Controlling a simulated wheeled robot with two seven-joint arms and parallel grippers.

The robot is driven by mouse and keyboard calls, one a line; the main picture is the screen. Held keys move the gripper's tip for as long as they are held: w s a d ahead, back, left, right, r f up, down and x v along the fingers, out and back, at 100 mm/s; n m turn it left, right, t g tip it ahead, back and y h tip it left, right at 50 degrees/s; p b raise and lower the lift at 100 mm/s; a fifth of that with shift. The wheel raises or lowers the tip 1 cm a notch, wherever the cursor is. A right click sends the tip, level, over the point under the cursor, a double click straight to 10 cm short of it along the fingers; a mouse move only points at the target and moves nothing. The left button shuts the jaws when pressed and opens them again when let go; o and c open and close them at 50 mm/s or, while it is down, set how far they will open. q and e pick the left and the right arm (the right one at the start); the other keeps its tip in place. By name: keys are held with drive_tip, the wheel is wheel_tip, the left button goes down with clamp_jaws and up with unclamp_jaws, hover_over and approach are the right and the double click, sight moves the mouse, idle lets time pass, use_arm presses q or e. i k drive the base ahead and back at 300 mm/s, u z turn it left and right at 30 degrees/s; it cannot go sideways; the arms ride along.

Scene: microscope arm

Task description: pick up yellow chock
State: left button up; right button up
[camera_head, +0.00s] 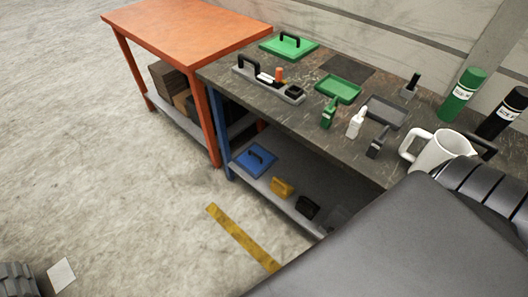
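The yellow chock (282,187) is a small block with a handle-like top. It rests on the lower grey shelf under the dark workbench. It lies between a blue lidded tray (255,160) on its left and a black block (307,208) on its right, apart from both. Nothing covers it in the head view. Neither of my grippers is in view.
The dark workbench (300,116) overhangs the shelf and carries green trays, small tools, bottles and a white jug (440,152). An orange table (185,32) adjoins it. A large dark grey shape fills the lower right. A yellow strip (240,236) lies on open floor.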

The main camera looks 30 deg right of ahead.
sight(279, 186)
drive_tip(key=i, duration=1.05)
drive_tip(key=z, duration=3.15)
